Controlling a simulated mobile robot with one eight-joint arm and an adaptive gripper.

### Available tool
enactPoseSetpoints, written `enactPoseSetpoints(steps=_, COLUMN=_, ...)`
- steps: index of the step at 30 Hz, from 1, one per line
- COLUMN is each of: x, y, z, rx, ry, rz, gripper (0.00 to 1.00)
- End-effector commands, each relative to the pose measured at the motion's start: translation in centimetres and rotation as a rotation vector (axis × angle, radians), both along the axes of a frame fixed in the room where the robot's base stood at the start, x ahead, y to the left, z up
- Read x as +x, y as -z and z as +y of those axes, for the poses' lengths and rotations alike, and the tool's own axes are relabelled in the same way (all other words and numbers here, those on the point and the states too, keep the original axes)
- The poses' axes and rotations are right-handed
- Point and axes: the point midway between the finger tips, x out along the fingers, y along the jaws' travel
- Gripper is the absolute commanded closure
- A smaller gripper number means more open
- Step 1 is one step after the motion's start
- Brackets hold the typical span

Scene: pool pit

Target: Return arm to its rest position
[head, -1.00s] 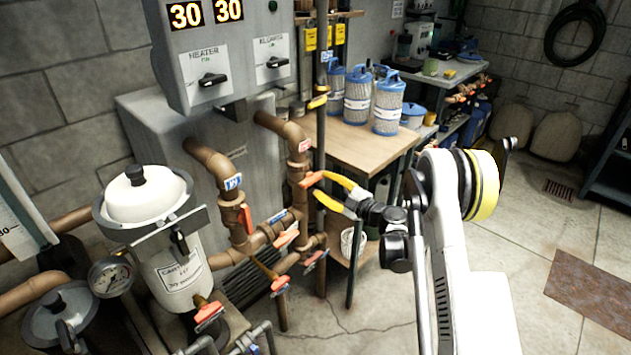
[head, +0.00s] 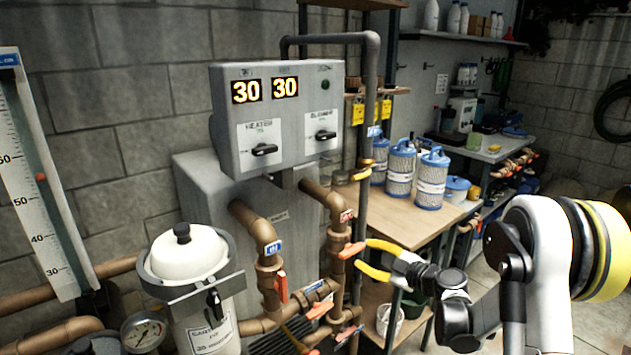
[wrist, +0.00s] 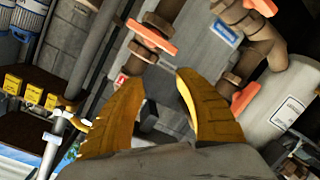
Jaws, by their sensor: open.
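My gripper (head: 362,255) has yellow fingers, spread apart and empty, at the end of my white and black arm. In the head view the fingertips appear beside an orange valve handle (head: 350,250) on the brown pipes; I cannot tell if they touch. In the wrist view my gripper (wrist: 157,78) also shows open, with nothing between its fingers. Orange handles, brown pipes and a grey cabinet appear beyond it there, tilted.
A grey heater control box (head: 285,115) reads 30 and 30. A white-lidded filter vessel (head: 187,255) stands at the lower left. A wooden table (head: 400,218) behind the gripper holds blue filter cartridges (head: 431,180). A grey vertical pipe (head: 368,110) rises near the gripper.

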Motion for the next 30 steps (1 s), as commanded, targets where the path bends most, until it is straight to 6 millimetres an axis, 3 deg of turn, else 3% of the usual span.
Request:
enactPoseSetpoints(steps=1, x=-1.1, y=-1.7, z=1.0, rx=0.014, ry=0.005, rz=0.070, gripper=0.60)
enactPoseSetpoints(steps=6, x=-5.6, y=-5.5, z=3.1, rx=0.067, ry=0.073, rz=0.333, gripper=0.60)
enactPoseSetpoints(steps=13, x=-14.2, y=-8.8, z=4.4, rx=0.132, ry=0.258, rz=0.637, gripper=0.60)
enactPoseSetpoints(steps=18, x=-21.5, y=-9.8, z=4.0, rx=0.184, ry=0.451, rz=0.803, gripper=0.60)
enactPoseSetpoints(steps=24, x=-30.1, y=-9.4, z=2.1, rx=0.263, ry=0.715, rz=0.918, gripper=0.60)
enactPoseSetpoints(steps=30, x=-36.0, y=-8.2, z=-0.3, rx=0.345, ry=0.931, rz=0.941, gripper=0.60)
